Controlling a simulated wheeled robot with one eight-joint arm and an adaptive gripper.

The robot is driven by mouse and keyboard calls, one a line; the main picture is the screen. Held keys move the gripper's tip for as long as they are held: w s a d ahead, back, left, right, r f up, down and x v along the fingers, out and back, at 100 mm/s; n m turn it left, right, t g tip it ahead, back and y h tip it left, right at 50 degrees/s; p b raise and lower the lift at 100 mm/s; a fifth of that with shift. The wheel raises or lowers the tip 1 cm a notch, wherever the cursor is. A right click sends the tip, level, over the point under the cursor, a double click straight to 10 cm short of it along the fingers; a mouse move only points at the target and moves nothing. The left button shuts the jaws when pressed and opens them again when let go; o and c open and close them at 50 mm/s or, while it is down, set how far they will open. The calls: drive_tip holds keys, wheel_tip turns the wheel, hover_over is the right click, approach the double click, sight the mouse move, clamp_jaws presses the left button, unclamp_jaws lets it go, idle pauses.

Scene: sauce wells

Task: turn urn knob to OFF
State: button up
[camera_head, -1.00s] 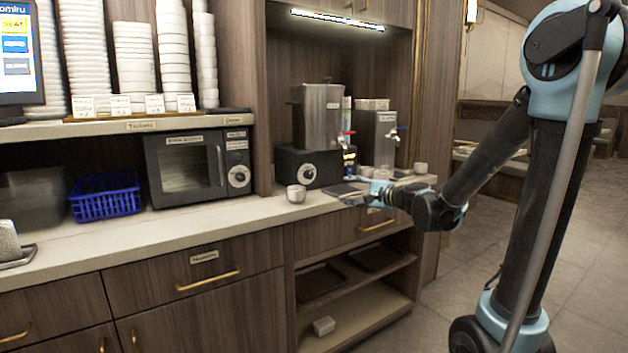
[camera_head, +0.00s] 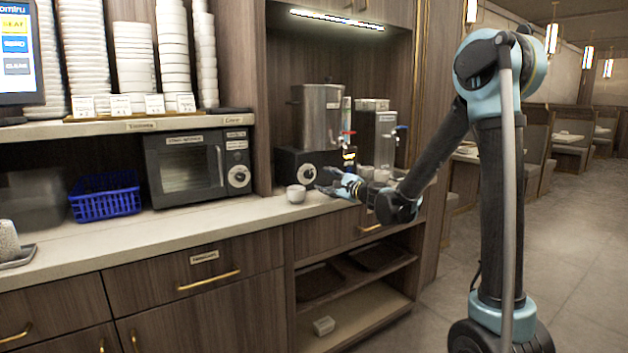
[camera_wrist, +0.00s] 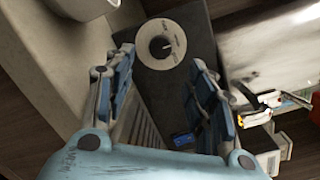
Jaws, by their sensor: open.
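The urn (camera_head: 318,116) is a steel cylinder on a black base at the back of the counter. Its round pale knob (camera_head: 307,173) is on the front of the base. In the wrist view the knob (camera_wrist: 160,46) shows a dark centre and a dark pointer, with markings too small to read. My gripper (camera_head: 328,180) is open and empty, just in front and to the right of the knob. In the wrist view the fingers of my gripper (camera_wrist: 163,75) are spread on either side below the knob, apart from it.
A white cup (camera_head: 296,194) stands on the counter just left of my gripper. A second dispenser (camera_head: 378,137) stands right of the urn, with small cups near it. A microwave (camera_head: 187,165) with its own dial is farther left. The counter front between them is clear.

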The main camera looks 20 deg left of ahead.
sight(310, 176)
drive_tip(key=x, duration=0.8)
drive_tip(key=shift+w+a, duration=0.2)
drive_tip(key=shift+a, duration=0.15)
drive_tip(key=c, duration=1.1)
